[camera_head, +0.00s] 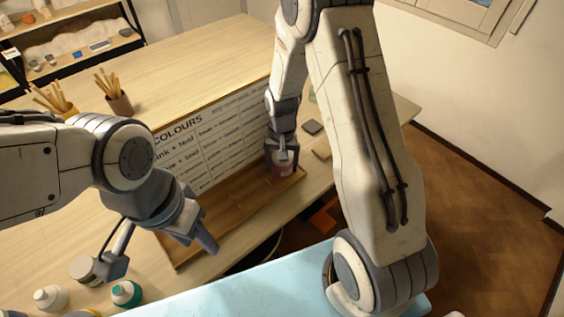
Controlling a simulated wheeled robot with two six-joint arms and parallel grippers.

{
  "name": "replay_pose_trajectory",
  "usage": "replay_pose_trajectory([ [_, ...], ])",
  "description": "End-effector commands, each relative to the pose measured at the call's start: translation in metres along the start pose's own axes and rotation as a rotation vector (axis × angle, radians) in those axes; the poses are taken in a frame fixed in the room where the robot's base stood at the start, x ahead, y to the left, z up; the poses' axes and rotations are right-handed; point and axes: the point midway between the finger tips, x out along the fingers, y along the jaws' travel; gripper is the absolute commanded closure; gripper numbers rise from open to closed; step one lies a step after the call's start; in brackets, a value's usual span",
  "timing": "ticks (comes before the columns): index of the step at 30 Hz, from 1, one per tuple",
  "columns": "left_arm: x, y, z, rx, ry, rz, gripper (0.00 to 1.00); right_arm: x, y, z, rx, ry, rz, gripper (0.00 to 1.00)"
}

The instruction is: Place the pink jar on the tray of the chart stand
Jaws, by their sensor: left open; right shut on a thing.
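The pink jar (281,171) is at the right end of the wooden tray (232,207) of the chart stand (213,140). My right gripper (283,155) is shut on the jar from above and covers its top. The jar is low over the tray or touching it; I cannot tell which. The stand's board reads "COLOURS". My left gripper (197,236) is open and empty, in front of the tray's left end.
A pale jar (84,269), a white bottle (50,298) and a teal-ringed bottle (125,293) stand at lower left. Two pots of sticks (119,103) stand behind the board. A small dark block (312,128) lies right of it. A light-blue surface (240,294) is in front.

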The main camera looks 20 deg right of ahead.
Motion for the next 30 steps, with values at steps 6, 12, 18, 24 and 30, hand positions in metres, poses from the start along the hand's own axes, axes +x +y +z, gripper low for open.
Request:
replay_pose_trajectory([
  [6,0.002,0.000,0.000,0.000,0.000,0.000,0.50,0.003,0.000,0.000,0.000,0.000,0.000,0.06],
  [12,0.002,0.000,0.000,0.000,0.000,0.000,0.50,0.003,0.000,0.000,0.000,0.000,0.000,0.00],
  [18,0.003,0.000,0.000,0.000,0.000,0.000,0.50,-0.006,0.000,-0.001,0.000,0.003,-0.002,0.00],
  [24,0.012,-0.001,0.001,0.001,0.000,0.000,0.50,-0.043,-0.001,-0.002,0.000,0.008,-0.004,0.00],
  [30,0.020,-0.002,0.001,0.001,0.000,0.000,0.50,-0.086,-0.001,-0.001,0.000,0.007,-0.003,0.00],
])
